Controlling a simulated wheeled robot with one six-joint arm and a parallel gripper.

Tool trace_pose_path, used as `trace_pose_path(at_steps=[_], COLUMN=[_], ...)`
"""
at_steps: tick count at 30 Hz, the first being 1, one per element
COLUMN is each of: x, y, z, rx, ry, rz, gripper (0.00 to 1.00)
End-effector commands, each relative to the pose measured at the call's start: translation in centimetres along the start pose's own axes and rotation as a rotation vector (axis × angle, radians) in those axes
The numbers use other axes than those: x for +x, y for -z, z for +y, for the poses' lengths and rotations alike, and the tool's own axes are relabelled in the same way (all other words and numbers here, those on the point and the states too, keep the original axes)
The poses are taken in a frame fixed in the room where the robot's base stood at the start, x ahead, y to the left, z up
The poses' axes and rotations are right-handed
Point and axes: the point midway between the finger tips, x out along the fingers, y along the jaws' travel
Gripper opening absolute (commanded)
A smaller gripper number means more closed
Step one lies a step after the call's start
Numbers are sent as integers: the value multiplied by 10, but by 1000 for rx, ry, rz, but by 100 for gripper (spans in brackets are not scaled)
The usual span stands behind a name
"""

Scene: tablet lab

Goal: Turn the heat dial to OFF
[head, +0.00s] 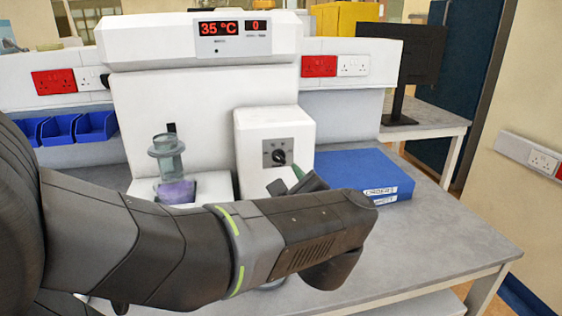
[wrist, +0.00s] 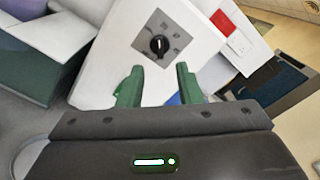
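The heat dial (head: 278,157) is a black knob with a light pointer line on a grey plate, on the front of a white box. In the wrist view the dial (wrist: 159,45) lies just beyond my gripper (wrist: 156,82), and its line looks roughly upright there. The plate's marks are too small to read. My gripper's two green fingers are apart with nothing between them, short of the dial and not touching it. In the head view my gripper (head: 300,180) is below the dial and partly hidden by my arm. A display (head: 219,28) above reads 35 °C and 0.
A glass vessel with purple liquid (head: 177,190) stands left of the white box. A blue box file (head: 365,170) lies to its right. Blue bins (head: 60,128) hang at the left. The bench (head: 440,225) is clear at the right front.

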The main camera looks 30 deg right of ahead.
Motion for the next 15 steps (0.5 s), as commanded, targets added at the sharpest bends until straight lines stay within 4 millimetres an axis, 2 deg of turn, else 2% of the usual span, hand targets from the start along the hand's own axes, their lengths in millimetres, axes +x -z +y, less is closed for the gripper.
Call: trace_pose_path(at_steps=[9, 15], x=[50, 74], y=[-1, 0], z=[1, 0], rx=[2, 0], ry=[-5, -2], rz=[-2, -1], gripper=[32, 32])
